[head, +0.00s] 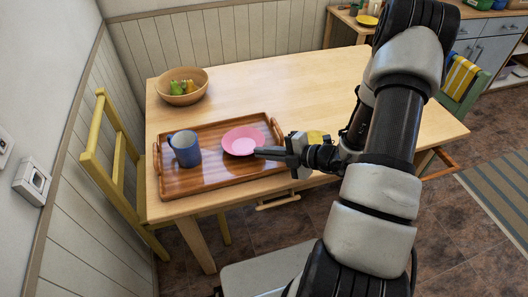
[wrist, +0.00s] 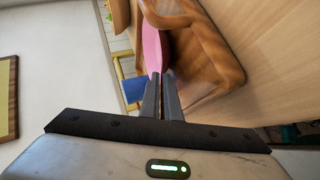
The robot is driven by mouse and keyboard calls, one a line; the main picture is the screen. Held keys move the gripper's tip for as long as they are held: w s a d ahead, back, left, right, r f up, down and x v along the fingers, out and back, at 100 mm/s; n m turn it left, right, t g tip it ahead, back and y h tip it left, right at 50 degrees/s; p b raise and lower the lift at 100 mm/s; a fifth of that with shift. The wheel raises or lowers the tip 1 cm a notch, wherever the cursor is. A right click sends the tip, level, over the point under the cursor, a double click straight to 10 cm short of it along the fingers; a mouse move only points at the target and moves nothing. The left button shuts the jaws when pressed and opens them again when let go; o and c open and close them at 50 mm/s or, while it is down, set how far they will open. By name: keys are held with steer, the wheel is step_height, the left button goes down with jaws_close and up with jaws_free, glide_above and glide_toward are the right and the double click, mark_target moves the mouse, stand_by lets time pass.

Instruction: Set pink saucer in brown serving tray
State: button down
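The pink saucer (head: 242,140) is over the right half of the brown serving tray (head: 215,183) in the head view. Whether it rests on the tray floor or is held just above it, I cannot tell. My gripper (head: 260,152) reaches in from the right over the tray's edge, at the saucer's near right rim. In the wrist view the gripper's fingers (wrist: 161,78) are close together with the rim of the pink saucer (wrist: 153,48) between their tips. The tray (wrist: 207,42) curves beside the saucer there.
A blue mug (head: 185,149) stands in the tray's left half. A wooden bowl (head: 183,87) with fruit is behind the tray. A yellow chair (head: 115,165) stands at the left.

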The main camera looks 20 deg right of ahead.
steer(key=c, duration=1.9)
jaws_free()
steer(key=p+v, duration=0.2)
steer(key=v, duration=1.5)
steer(key=shift+s+d+r+p, duration=0.1)
steer(key=shift+s+p, duration=0.05)
steer(key=shift+p, duration=0.2)
